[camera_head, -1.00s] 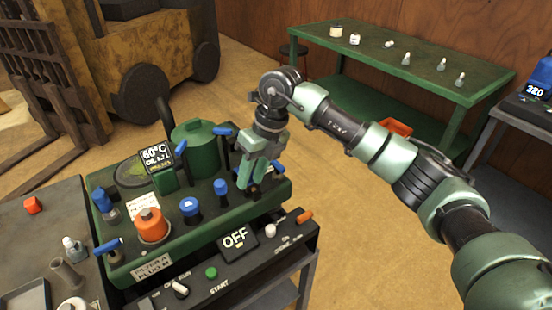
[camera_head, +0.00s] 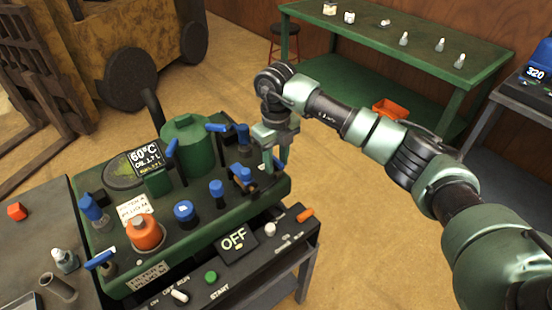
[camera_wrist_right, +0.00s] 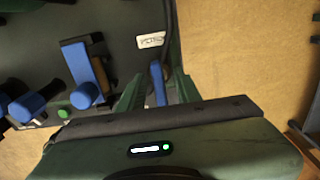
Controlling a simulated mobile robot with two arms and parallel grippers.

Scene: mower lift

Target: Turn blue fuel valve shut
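My right gripper (camera_head: 275,160) points down over the right end of the green machine (camera_head: 185,245). In the right wrist view its fingers (camera_wrist_right: 158,95) are apart, with an upright blue lever (camera_wrist_right: 158,83) between them and visible gaps on both sides. I cannot tell for sure that this lever is the fuel valve. A pale label (camera_wrist_right: 151,40) lies beside it. In the head view a blue handle (camera_head: 242,175) stands just left of the fingers, and another blue part (camera_head: 243,134) is behind them. My left gripper is not in view.
Blue knobs (camera_head: 184,210), an orange cap (camera_head: 144,233) and a green tank (camera_head: 188,142) crowd the machine top.

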